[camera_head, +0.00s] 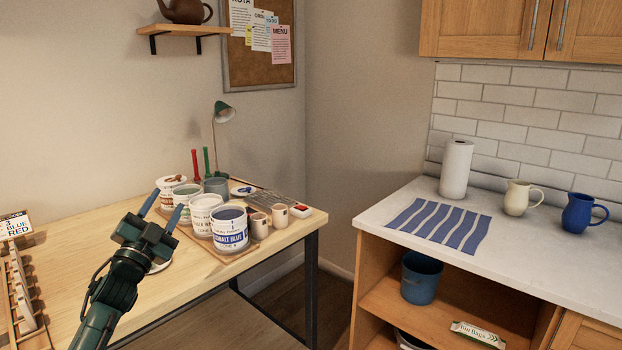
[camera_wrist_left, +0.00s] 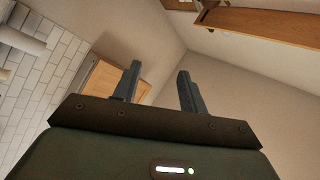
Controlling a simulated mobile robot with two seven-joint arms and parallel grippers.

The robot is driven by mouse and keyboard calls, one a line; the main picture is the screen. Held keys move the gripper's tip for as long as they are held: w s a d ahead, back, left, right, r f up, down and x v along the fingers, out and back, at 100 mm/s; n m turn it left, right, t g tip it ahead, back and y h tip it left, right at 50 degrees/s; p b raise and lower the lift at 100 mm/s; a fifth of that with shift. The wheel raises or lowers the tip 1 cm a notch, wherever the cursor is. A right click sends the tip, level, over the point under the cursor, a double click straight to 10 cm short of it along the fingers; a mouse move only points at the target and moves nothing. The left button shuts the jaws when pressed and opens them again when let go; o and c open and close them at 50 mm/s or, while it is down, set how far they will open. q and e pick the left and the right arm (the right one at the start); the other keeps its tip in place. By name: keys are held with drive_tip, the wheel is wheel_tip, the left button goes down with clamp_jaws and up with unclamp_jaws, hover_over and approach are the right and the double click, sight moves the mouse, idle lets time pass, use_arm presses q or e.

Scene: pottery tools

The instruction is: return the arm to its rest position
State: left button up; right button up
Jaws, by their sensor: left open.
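My left arm comes in from the lower left in the head view, raised over the wooden table (camera_head: 285,240). My left gripper (camera_head: 163,207) is open, with its two blue fingers apart and pointing up and away. In the left wrist view the fingers of my left gripper (camera_wrist_left: 158,88) stand apart with nothing between them. My right gripper is not in view.
A cobalt blue glaze pot (camera_head: 230,230) and other pots stand just right of the gripper. Two small cups (camera_head: 280,216), a green lamp (camera_head: 222,112) and a wooden rack (camera_head: 22,290) are on the table. A counter (camera_head: 540,250) with jugs stands at right, across a gap.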

use_arm(q)
drive_tip(key=w+a+f+n+g+y, duration=0.2)
drive_tip(key=a+f+n+g+y, duration=0.35)
drive_tip(key=f+n, duration=0.35)
drive_tip(key=s+d+f+g+h, duration=0.1)
drive_tip(key=s+d+f, duration=0.25)
drive_tip(key=f, duration=0.25)
drive_tip(key=s+d+f+g, duration=0.1)
drive_tip(key=s+d+f, duration=0.25)
drive_tip(key=f, duration=0.25)
drive_tip(key=s+d+f+g+h, duration=0.2)
drive_tip(key=s+d+f, duration=0.5)
drive_tip(key=s+f, duration=0.45)
drive_tip(key=s+d+f+g+h, duration=0.1)
drive_tip(key=s+d, duration=0.3)
drive_tip(key=s, duration=0.6)
drive_tip(key=s+d+f+g+h, duration=0.1)
drive_tip(key=s+d+f, duration=0.1)
drive_tip(key=s, duration=0.9)
drive_tip(key=shift+d+f+g, duration=0.2)
drive_tip(key=shift+d+g, duration=0.15)
drive_tip(key=shift+d, duration=0.5)
